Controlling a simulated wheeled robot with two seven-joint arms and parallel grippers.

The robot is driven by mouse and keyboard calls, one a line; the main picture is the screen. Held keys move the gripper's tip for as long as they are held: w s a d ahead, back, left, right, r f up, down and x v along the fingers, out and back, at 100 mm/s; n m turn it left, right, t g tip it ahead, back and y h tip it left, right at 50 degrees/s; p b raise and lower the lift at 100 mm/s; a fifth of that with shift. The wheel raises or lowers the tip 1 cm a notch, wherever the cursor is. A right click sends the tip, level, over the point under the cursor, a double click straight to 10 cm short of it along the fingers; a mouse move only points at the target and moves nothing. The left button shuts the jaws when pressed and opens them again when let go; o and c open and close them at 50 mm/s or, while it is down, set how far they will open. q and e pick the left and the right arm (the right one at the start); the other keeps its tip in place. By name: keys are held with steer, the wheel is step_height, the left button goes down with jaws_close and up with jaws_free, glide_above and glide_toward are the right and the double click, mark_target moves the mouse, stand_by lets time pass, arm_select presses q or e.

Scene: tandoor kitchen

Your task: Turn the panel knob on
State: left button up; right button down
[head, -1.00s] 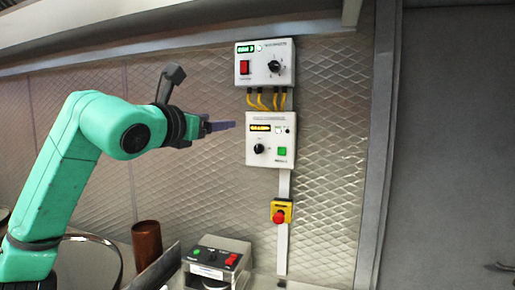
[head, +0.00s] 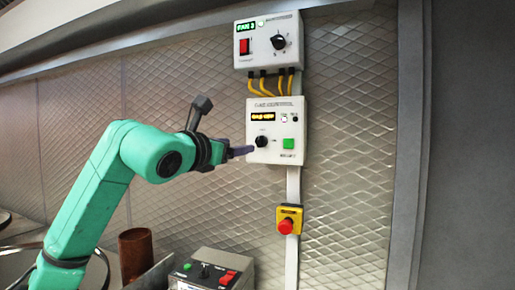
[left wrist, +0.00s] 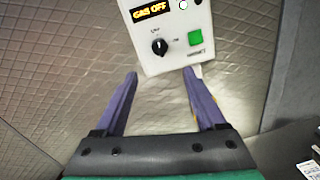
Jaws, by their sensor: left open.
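The lower white control panel (head: 277,110) is on the wall, with a lit display that reads "GAS OFF" in the left wrist view (left wrist: 172,62). Its black panel knob (head: 261,141) is left of a green button (head: 288,143); the knob also shows in the left wrist view (left wrist: 159,46). My left gripper (head: 244,151) is just left of the knob in the head view. In the left wrist view its two purple fingers (left wrist: 160,80) are spread and empty, with the knob beyond the tips, apart from them. My right gripper is not in view.
Above is another white panel (head: 258,58) with a red switch and a dial, joined by yellow cables (head: 272,84). Below is a red emergency button (head: 286,226) on a yellow box. A control box (head: 209,270) and a brown cylinder (head: 136,252) stand low in front.

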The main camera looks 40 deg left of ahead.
mark_target(258, 142)
arm_select(q)
steer(key=p+x, duration=0.2)
steer(key=x, duration=0.2)
steer(key=p+x, duration=0.2)
steer(key=x, duration=0.2)
steer(key=p+x, duration=0.2)
steer(key=x, duration=0.2)
steer(key=shift+r, duration=0.25)
steer(key=shift+w+f, duration=0.2)
steer(key=shift+w, duration=0.1)
steer(key=shift+s, duration=0.15)
steer(key=shift+c, duration=0.3)
jaws_close()
